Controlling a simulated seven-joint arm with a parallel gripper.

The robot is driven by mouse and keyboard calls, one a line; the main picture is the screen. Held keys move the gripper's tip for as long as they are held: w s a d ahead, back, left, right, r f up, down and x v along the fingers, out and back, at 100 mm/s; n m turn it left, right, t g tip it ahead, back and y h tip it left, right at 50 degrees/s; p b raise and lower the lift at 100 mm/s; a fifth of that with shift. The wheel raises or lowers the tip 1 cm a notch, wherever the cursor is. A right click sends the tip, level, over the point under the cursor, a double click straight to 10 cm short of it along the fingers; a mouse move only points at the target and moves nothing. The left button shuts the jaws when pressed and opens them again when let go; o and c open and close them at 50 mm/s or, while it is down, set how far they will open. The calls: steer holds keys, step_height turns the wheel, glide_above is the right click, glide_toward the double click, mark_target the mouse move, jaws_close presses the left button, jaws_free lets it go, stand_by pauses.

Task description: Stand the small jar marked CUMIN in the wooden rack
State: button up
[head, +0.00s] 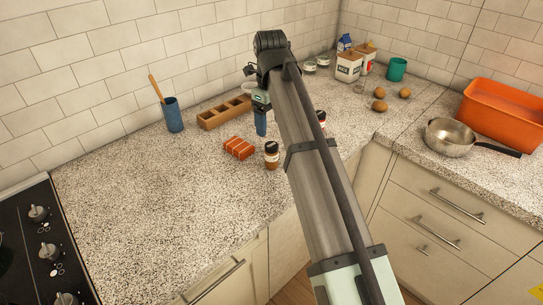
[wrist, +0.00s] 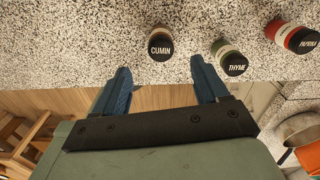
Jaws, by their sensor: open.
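The small jar marked CUMIN (wrist: 160,43) stands on the counter in the wrist view, its dark lid facing the camera. My gripper (wrist: 163,82) is open and empty, its blue fingers apart, with the CUMIN jar beyond the gap between their tips. In the head view, one blue finger of my gripper (head: 261,124) shows over the counter. The wooden rack (head: 208,122), with several compartments, lies on the counter left of it. A dark-lidded jar (head: 271,157) stands in front; its label is unreadable there.
A THYME jar (wrist: 230,57) and a PAPRIKA jar (wrist: 292,36) stand right of CUMIN. An orange packet (head: 239,148) lies in front of the rack, and a blue cup (head: 173,116) stands left of it. The counter's left part is clear.

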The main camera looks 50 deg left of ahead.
mark_target(271, 145)
step_height(271, 145, down, 11)
steer(key=shift+r, duration=0.1)
steer(key=c, duration=1.2)
